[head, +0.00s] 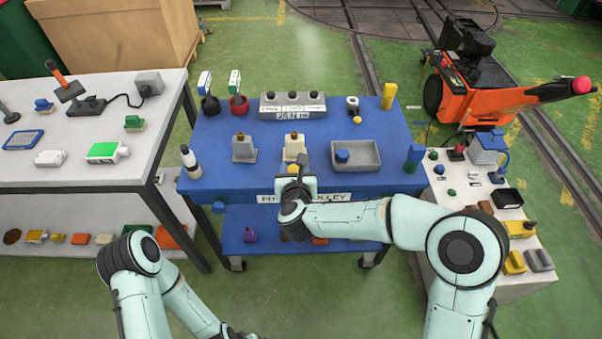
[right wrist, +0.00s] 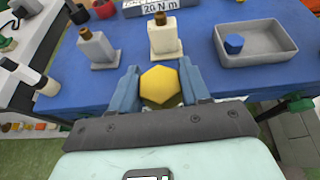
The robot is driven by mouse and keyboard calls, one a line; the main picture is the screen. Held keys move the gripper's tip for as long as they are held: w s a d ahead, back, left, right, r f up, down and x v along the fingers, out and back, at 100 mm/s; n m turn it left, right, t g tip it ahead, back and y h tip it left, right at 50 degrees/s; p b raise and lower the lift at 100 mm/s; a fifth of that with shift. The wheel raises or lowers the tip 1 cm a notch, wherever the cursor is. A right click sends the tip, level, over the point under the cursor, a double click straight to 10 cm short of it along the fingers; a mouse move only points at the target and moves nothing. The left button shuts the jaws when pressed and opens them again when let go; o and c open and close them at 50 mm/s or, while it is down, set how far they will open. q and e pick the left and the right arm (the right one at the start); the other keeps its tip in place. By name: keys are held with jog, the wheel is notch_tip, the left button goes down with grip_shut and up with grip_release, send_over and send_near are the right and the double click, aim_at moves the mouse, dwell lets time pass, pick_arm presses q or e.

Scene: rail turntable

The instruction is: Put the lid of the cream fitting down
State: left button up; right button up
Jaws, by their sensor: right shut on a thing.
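The cream fitting (head: 294,149) stands upright on the blue trolley, with a bare brown stub on top. It also shows in the right wrist view (right wrist: 167,40), just beyond the gripper. My right gripper (right wrist: 160,88) is shut on a yellow hexagonal lid (right wrist: 160,85), one blue finger on each side. In the head view my right gripper (head: 294,175) is at the trolley's near edge, in front of the cream fitting and apart from it; the lid cannot be made out there. Only part of my left arm shows at lower left; its gripper jaws are out of view.
A grey fitting (head: 243,149) stands left of the cream one. A grey tray (head: 372,163) with a blue piece (head: 342,156) lies to the right. A black-and-white bottle (head: 190,163) stands at the left end. A grey block (head: 292,107) is behind. Bare blue top (head: 220,180) shows near the front.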

jog(key=s+d+f+n+g+y, duration=0.1)
jog(key=d+f+n+g+y, duration=0.1)
jog(key=f+n+g+y, duration=0.2)
jog(key=s+d+f+n+g+y, duration=0.2)
jog(key=f+n+g+y, duration=0.3)
jog(key=n+g+y, duration=0.3)
jog(key=shift+f+n+g+y, duration=0.3)
jog(key=shift+n+y, duration=0.3)
jog(key=shift+n, duration=1.8)
jog(key=shift+w+a, duration=0.1)
